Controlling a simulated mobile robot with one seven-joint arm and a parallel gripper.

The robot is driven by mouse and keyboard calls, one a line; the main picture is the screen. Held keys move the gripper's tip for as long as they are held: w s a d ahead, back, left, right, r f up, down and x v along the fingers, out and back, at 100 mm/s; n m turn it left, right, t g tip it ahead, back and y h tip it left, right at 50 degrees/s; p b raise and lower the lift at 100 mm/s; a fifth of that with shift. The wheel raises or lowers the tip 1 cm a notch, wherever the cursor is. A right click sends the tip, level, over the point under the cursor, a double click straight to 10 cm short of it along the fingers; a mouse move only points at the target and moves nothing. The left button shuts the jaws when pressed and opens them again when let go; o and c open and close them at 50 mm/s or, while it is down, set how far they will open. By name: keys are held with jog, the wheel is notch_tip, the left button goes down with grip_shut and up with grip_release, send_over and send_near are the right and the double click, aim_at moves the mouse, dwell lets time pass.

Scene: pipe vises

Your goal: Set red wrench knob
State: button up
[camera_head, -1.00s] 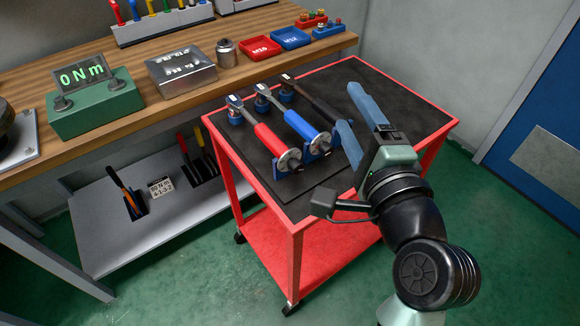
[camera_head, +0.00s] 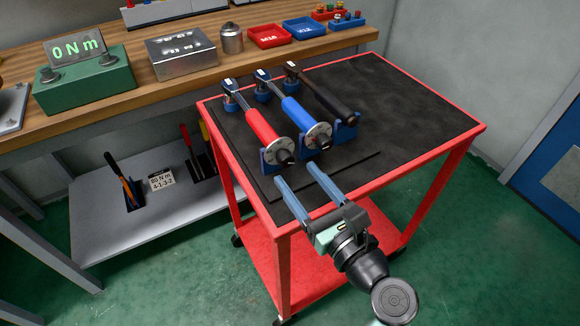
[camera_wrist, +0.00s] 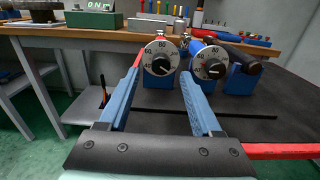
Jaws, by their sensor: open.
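The red wrench (camera_head: 262,128) rests on a blue holder on the cart, leftmost of three wrenches. Its end knob (camera_head: 284,157) has a silver dial and a dark centre, facing the cart's front edge. In the wrist view the red wrench's knob (camera_wrist: 160,58) shows a numbered dial, with 60 and 80 readable, between and beyond my fingertips. My gripper (camera_head: 295,172) is open and empty, with its blue fingers pointing at the wrench ends, apart from the knob. The blue wrench (camera_head: 300,115) with its own dial (camera_wrist: 209,62) lies just right of the red one.
A black-handled wrench (camera_head: 327,97) lies right of the blue one. The red cart's black mat (camera_head: 400,110) is clear on the right. Behind stands a wooden bench with a green display box (camera_head: 85,82) reading 0 Nm, a metal box (camera_head: 181,58) and trays.

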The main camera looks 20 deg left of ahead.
aim_at(288, 164)
jog(key=shift+x, duration=2.1)
grip_shut()
